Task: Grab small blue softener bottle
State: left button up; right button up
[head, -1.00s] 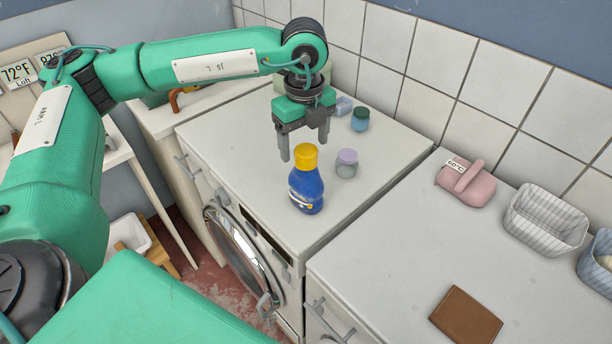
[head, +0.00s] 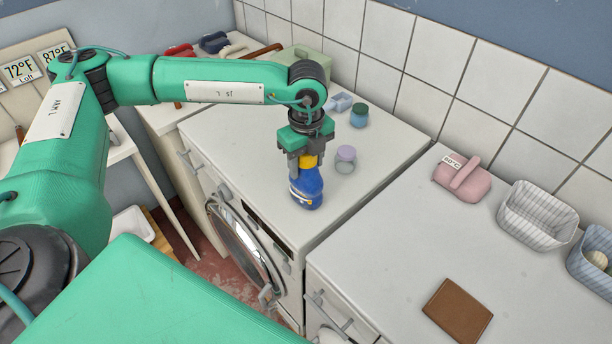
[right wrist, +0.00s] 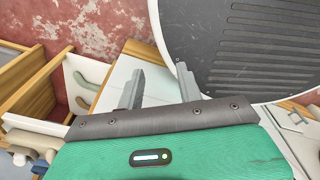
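The small blue softener bottle (head: 307,188), with a yellow cap (head: 308,162), stands upright on the white washing machine top (head: 240,130) near its front edge. My left gripper (head: 307,168) is lowered over it from above, with its fingers around the cap and upper part. The far finger is partly hidden, and I cannot tell whether the fingers touch the bottle or have closed on it. My right gripper (right wrist: 159,88) shows in the right wrist view, open and empty, far from the bottle.
A lilac-lidded jar (head: 345,160) stands close right of the bottle. A teal-lidded jar (head: 359,115) and a pale blue scoop (head: 338,102) lie farther back. The right counter holds a pink container (head: 462,180), a wire-patterned basket (head: 537,216) and a brown wallet-like item (head: 457,311).

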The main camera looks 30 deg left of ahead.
pick_arm(q)
grip_shut()
jog(key=shift+r, duration=0.1)
